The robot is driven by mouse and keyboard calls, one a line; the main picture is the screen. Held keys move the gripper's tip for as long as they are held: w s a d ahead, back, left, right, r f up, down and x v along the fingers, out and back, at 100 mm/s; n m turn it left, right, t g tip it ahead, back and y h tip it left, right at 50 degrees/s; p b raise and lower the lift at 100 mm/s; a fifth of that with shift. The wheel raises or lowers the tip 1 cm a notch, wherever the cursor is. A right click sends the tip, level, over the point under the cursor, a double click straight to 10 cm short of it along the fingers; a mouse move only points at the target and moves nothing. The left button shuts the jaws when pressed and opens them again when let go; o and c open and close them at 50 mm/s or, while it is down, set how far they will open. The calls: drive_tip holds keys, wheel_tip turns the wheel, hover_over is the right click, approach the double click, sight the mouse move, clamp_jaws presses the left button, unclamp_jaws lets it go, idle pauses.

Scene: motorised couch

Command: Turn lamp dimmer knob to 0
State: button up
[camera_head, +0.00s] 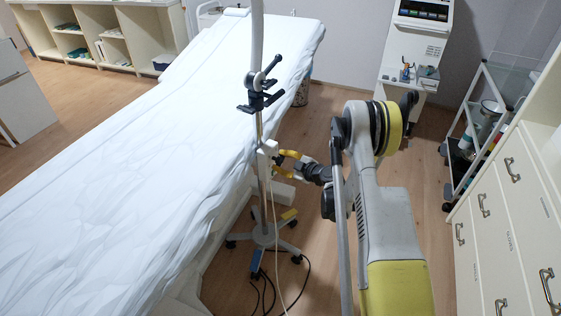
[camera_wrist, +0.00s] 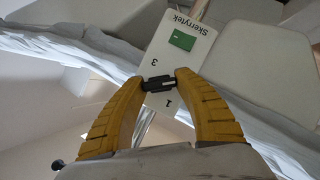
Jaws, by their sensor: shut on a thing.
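The lamp's white control box (camera_head: 268,148) is fixed to the upright stand pole (camera_head: 261,190) beside the couch. In the wrist view the box (camera_wrist: 180,60) appears upside down, with a "Skerrytek" label, a green rocker switch (camera_wrist: 183,40) and the numbers 3 and 1 visible. The black dimmer knob (camera_wrist: 158,83) is between my yellow fingertips. My gripper (camera_wrist: 161,82) is shut on it from two sides. In the head view my gripper (camera_head: 284,160) reaches the box from the right; the knob is hidden there. The 0 mark and the knob's pointer cannot be made out.
The couch (camera_head: 130,150) with a white sheet stands left of the pole. A black clamp (camera_head: 259,98) sits higher on the pole. The wheeled base (camera_head: 265,236) and loose cables lie below. Drawers (camera_head: 500,215) and a trolley (camera_head: 480,135) stand at right.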

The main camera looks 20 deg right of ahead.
sight(280, 159)
drive_tip(key=shift+n, duration=0.4)
drive_tip(key=o, duration=1.2)
drive_tip(key=shift+r, duration=0.1)
wheel_tip(280, 159, up, 10)
drive_tip(key=shift+f, duration=0.1)
